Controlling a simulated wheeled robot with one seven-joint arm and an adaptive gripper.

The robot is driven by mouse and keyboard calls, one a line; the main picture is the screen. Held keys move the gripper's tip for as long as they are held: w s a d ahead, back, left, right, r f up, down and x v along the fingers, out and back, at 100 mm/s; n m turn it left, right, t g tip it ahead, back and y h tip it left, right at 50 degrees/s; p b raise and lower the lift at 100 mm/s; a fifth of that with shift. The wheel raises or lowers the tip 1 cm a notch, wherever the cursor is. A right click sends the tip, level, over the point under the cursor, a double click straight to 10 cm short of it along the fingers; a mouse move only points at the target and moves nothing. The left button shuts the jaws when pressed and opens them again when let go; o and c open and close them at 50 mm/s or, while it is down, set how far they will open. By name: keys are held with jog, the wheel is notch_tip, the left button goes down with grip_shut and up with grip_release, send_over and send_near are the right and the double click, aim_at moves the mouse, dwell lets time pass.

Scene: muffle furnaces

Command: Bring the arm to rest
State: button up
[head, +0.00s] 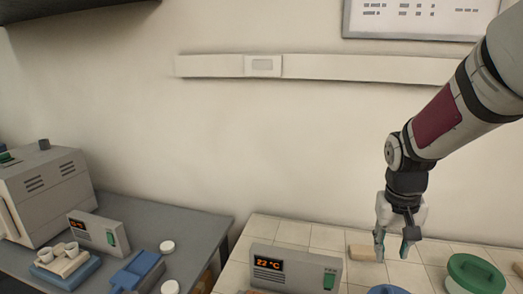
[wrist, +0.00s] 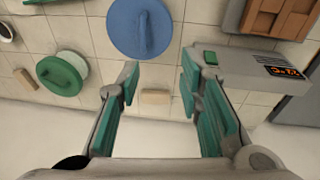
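My gripper (head: 392,240) points down above the tiled bench at the right of the head view. In the wrist view my gripper (wrist: 160,92) has its green-padded fingers spread apart with nothing between them. A small tan block (head: 362,252) lies on the tiles close by the gripper; it also shows in the wrist view (wrist: 155,97), beyond the fingertips. My arm reaches in from the upper right of the head view.
A controller (head: 293,270) reading 22 °C stands on the tiled bench (head: 290,231), left of the gripper. A green-lidded container (head: 474,274) and a blue lid (head: 386,289) are near the gripper. A furnace (head: 45,190) stands on the grey bench (head: 185,225) at left. A wall rail (head: 340,68) runs behind.

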jog(key=s+a+r+n+t, duration=0.1)
jog(key=s+a+r, duration=0.2)
jog(key=s, duration=0.3)
jog(key=s+a+r+t+y, duration=0.1)
jog(key=s+a+r+t, duration=0.1)
jog(key=s+r, duration=0.3)
jog(key=s+a+r+n+t, duration=0.1)
jog(key=s+a+r, duration=0.3)
jog(key=s, duration=0.3)
jog(key=shift+s+a+r+n+t, duration=0.15)
jog(key=shift+a+r+n+t, duration=0.15)
jog(key=shift+a, duration=0.15)
